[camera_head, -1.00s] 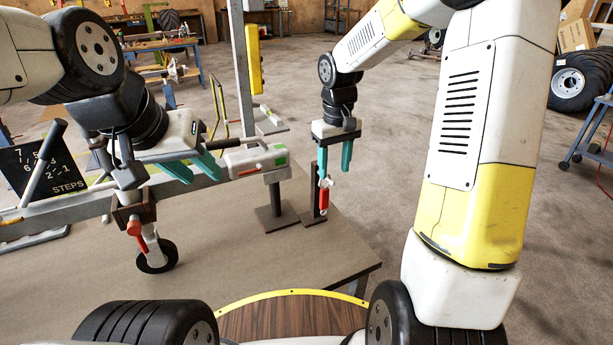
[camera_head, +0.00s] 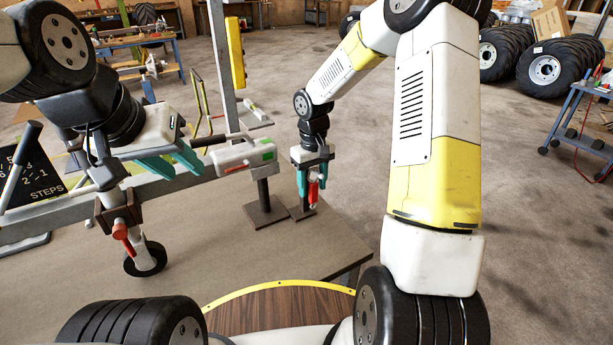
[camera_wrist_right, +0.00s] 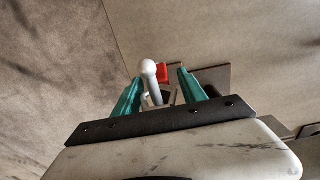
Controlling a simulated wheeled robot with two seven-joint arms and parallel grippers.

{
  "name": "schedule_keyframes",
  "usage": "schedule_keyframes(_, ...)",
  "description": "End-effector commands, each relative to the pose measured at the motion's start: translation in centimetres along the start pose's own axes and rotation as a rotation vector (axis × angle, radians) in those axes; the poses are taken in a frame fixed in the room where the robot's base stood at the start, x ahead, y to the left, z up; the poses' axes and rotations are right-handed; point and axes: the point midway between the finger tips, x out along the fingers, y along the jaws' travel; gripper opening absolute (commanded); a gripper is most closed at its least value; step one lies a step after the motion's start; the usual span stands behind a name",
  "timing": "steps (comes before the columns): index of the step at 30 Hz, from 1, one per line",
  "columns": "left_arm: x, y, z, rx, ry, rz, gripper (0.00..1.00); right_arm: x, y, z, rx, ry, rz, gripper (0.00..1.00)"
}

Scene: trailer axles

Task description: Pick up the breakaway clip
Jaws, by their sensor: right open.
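The breakaway clip appears to be the small red piece with a white part (camera_head: 313,190) at the top of a dark post on the table. My right gripper (camera_head: 312,177) points down over it, its teal fingers open on either side. In the right wrist view the red part (camera_wrist_right: 163,72) and a white ball-ended pin (camera_wrist_right: 148,68) show between the open fingers (camera_wrist_right: 155,90). Whether a finger touches them I cannot tell. My left gripper (camera_head: 172,162) has its teal fingers apart, beside a white-and-grey coupler (camera_head: 243,155), with nothing seen between them.
The grey trailer frame (camera_head: 70,200) with its upright post runs across the left of the table (camera_head: 230,255). A jockey wheel (camera_head: 145,258) with a red handle stands below my left gripper. The table's right edge lies close to the clip's post.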

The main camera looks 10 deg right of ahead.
Motion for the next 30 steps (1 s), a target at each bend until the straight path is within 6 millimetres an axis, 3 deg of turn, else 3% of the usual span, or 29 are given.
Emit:
schedule_keyframes(4,0.0,0.0,0.0,0.0,0.0,0.0,0.36,0.0,0.0,0.0,0.0,0.0,0.0,0.47)
schedule_keyframes(11,0.0,0.0,0.0,0.0,0.0,0.0,0.36,-0.1,0.0,0.0,0.0,0.0,0.0,0.02)
schedule_keyframes(12,0.0,0.0,0.0,0.0,0.0,0.0,0.36,-0.1,0.0,0.0,0.0,0.0,0.0,0.0)
schedule_keyframes(20,0.0,0.0,0.0,0.0,0.0,0.0,0.36,-0.2,0.0,0.0,0.0,0.001,0.001,0.0)
schedule_keyframes(26,0.0,0.0,0.0,0.0,0.0,0.0,0.36,-1.7,0.0,-0.1,0.0,0.002,0.001,0.0)
schedule_keyframes(30,0.0,0.0,0.0,0.0,0.0,0.0,0.36,-1.6,0.1,2.3,0.001,-0.001,0.001,0.0)
